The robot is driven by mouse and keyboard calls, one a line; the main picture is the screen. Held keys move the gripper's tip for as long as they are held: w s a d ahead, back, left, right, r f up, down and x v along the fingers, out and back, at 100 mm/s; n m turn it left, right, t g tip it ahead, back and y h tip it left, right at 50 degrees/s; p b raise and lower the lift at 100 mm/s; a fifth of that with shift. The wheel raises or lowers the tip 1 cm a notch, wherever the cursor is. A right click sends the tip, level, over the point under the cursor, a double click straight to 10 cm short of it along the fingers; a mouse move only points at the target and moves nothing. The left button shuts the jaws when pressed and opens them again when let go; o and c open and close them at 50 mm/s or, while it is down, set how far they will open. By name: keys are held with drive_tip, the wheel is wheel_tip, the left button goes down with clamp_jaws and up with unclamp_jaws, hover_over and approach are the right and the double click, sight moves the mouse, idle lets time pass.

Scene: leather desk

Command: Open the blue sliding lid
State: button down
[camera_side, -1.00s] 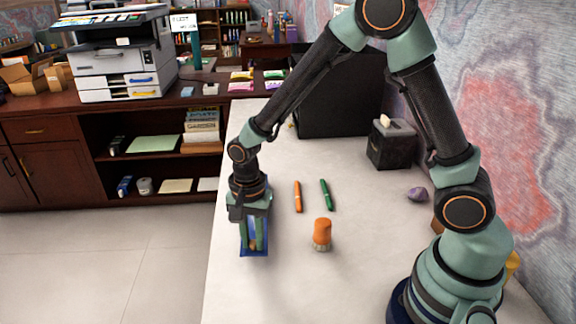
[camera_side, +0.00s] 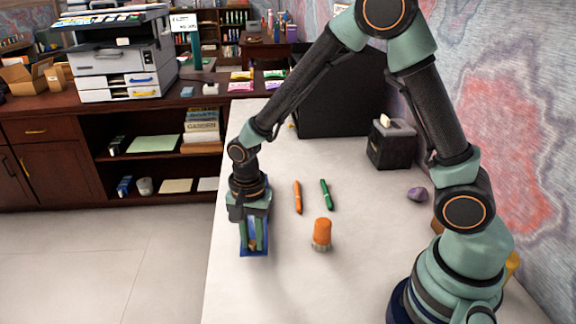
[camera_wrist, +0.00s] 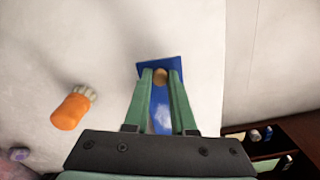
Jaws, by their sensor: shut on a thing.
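The blue sliding lid (camera_wrist: 161,115) shows in the wrist view as a flat blue piece under and between my fingers. A small round tan knob (camera_wrist: 160,76) stands near its far end. My gripper (camera_wrist: 160,78) has its two green fingertips closed on the knob from both sides. In the side view my gripper (camera_side: 253,248) points straight down at the left edge of the desk. Blue (camera_side: 244,253) shows around and below the fingers there. The fingers hide much of the lid, and I cannot tell how far it stands open.
An orange marker (camera_side: 298,197) and a green marker (camera_side: 327,194) lie farther back. The desk's left edge is close to my gripper.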

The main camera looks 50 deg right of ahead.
drive_tip(key=shift+s+a, duration=0.65)
drive_tip(key=shift+a, duration=0.1)
drive_tip(key=c, duration=0.7)
unclamp_jaws()
drive_tip(key=shift+c, duration=0.2)
drive_tip(key=shift+r, duration=0.1)
wheel_tip(320, 180, up, 12)
drive_tip(key=s+d+r+n+t, duration=0.5)
drive_tip(key=s+d+r+n, duration=0.2)
drive_tip(key=d+n, duration=0.3)
drive_tip(key=r+n, duration=0.1)
drive_tip(key=n, duration=0.1)
drive_tip(key=shift+d+n+t, duration=0.2)
drive_tip(key=shift+n+t, duration=0.1)
